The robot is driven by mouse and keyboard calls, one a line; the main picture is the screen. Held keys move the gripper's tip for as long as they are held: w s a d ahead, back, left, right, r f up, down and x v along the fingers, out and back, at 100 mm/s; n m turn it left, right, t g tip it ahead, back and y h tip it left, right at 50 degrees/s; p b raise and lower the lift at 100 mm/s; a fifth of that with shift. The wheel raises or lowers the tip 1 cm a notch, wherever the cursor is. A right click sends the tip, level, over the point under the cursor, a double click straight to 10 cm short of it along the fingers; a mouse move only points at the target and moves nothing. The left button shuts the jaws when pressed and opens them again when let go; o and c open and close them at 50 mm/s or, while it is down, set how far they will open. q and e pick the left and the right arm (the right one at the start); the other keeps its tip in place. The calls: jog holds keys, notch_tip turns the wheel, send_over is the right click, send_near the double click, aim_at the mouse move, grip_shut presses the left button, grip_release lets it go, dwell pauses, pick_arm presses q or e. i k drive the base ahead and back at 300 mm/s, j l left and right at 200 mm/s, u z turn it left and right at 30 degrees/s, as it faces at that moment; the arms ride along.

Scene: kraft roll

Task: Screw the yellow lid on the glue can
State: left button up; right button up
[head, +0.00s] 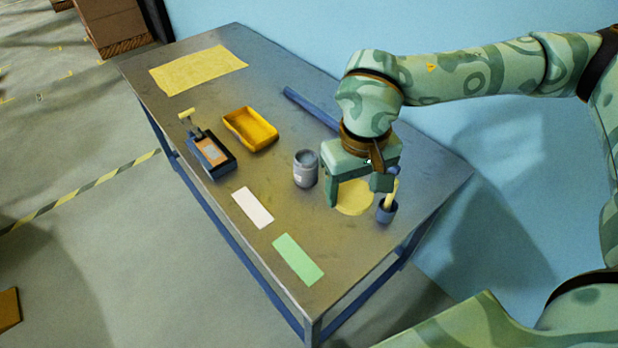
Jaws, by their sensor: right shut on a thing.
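The glue can (306,168) is a grey, open-topped can standing upright on the table, just left of my right gripper. The yellow lid (354,198) shows as a pale yellow round shape between the fingers of my right gripper (357,193). That gripper points down and is shut on the lid. Part of the lid is hidden by the gripper, and I cannot tell whether it touches the table. The lid is apart from the can. My left gripper is not in view.
A small blue cup (386,212) with a yellow-handled tool stands close to my right gripper. A yellow tray (250,130), a dark blue box (222,165), a blue bar (309,107), a yellow sheet (198,70), a white card (253,207) and a green card (298,259) lie on the table (290,208).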

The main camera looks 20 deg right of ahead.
aim_at(306, 161)
jog(key=k, duration=0.55)
jog(key=z, duration=2.75)
jog(key=k+j, duration=0.15)
jog(key=j, duration=0.3)
jog(key=k+j, duration=0.1)
jog(key=j, duration=0.4)
jog(key=k+j, duration=0.15)
jog(key=j, duration=0.3)
jog(key=k+j, duration=0.15)
jog(key=j, duration=0.35)
jog(key=k+j, duration=0.15)
jog(key=j, duration=0.3)
jog(key=k+j, duration=0.1)
jog(key=j, duration=0.4)
jog(key=k+j, duration=0.15)
jog(key=j, duration=0.3)
jog(key=k+j, duration=0.15)
jog(key=j, duration=0.35)
